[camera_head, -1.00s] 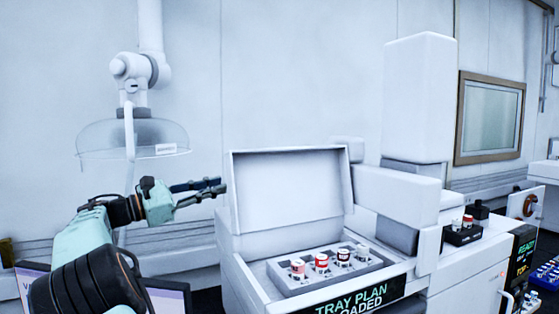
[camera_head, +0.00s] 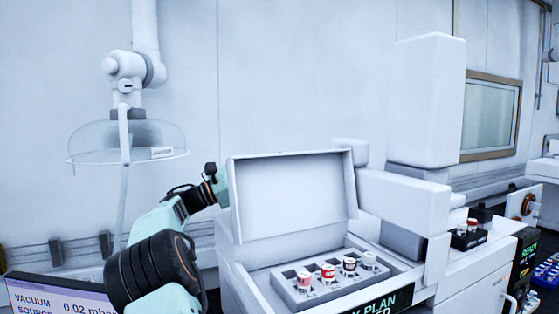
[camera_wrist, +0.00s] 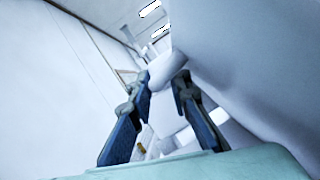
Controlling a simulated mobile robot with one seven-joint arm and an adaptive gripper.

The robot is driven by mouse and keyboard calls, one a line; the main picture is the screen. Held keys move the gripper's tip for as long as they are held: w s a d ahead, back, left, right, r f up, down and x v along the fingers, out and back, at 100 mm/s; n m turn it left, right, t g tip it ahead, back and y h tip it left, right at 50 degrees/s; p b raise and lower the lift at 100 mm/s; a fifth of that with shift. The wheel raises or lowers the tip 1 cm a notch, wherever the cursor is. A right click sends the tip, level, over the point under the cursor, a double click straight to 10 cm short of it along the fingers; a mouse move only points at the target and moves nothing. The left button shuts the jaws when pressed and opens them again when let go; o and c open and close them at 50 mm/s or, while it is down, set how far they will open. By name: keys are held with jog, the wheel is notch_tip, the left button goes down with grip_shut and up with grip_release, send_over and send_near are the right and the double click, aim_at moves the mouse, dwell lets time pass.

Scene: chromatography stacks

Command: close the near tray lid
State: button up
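The near tray lid (camera_head: 293,190) is a white panel standing upright, open, at the back of the white tray box. Below it a grey tray (camera_head: 283,285) holds several vials with red or white caps (camera_head: 328,272). My arm comes from the lower left, and its wrist reaches the lid's left edge in the head view. My gripper is hidden behind the lid there. In the wrist view my gripper (camera_wrist: 161,85) shows two dark fingers spread apart with nothing held between them. A large pale surface, perhaps the lid's back, fills the right side; contact cannot be told.
A white instrument tower and arm block (camera_head: 425,100) stand right of the lid. A small dark holder with capped vials (camera_head: 467,238) sits further right. A clear dome hood (camera_head: 127,140) hangs at the left. A vacuum display (camera_head: 60,295) is at the lower left.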

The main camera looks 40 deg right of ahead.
jog(key=shift+s+d+r, duration=0.2)
jog(key=shift+d, duration=0.25)
grip_shut()
jog(key=shift+s, duration=0.1)
